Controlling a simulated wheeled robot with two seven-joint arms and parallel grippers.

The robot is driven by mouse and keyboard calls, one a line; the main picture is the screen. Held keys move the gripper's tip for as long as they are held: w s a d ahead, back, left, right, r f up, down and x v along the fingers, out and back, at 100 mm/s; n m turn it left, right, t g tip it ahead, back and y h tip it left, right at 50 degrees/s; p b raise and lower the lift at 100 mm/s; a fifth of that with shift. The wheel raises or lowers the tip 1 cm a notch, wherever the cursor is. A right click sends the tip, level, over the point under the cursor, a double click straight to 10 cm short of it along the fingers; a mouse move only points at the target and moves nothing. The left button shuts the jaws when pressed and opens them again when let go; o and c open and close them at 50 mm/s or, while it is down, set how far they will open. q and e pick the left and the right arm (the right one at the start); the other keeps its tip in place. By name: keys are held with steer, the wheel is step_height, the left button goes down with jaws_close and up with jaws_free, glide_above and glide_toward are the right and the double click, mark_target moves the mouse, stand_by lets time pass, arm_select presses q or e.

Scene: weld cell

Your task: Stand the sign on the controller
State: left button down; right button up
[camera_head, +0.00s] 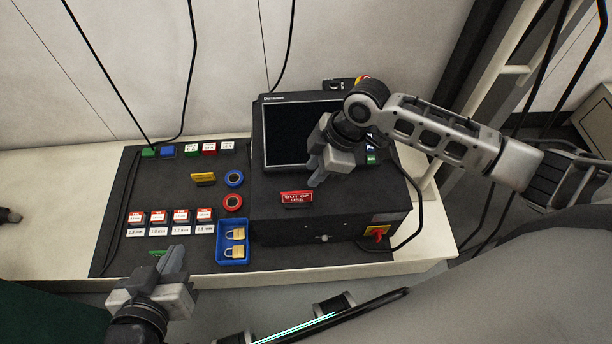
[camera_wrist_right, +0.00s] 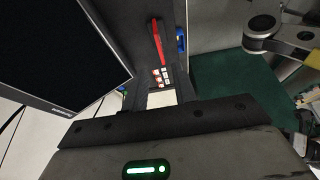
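The red sign (camera_head: 297,197), lettered "OUT OF USE", appears to stand on the black top of the controller (camera_head: 350,200), close to its front edge, with its lettering facing me. In the right wrist view the sign (camera_wrist_right: 157,42) shows as a narrow red strip. My right gripper (camera_head: 320,178) hangs over the controller in front of its screen, above and right of the sign and apart from it. It holds nothing that I can see; its finger gap is unclear. My left gripper (camera_head: 174,258) is empty, its fingers looking closed together, low over the mat's front edge.
The screen (camera_head: 298,133) rises behind the sign. Left of the controller are a blue tape roll (camera_head: 234,178), a red tape roll (camera_head: 233,202), a yellow piece (camera_head: 203,178) and a blue tray (camera_head: 232,254) with padlocks. A red switch (camera_head: 378,234) is on the controller's front right.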

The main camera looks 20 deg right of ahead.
steer(key=s+a+m+t+y, duration=0.3)
steer(key=s+a+m+t, duration=0.15)
steer(key=a, duration=0.35)
arm_select(q)
steer(key=shift+r, duration=0.15)
arm_select(e)
steer(key=s+d+r+m+t+h, duration=0.3)
steer(key=s+d+m+t, duration=0.2)
steer(key=m, duration=0.3)
steer(key=shift+s+d+r+t, duration=0.15)
steer(key=shift+s+d+t, duration=0.15)
steer(key=shift+d+t, duration=0.05)
steer(key=shift+m, duration=0.25)
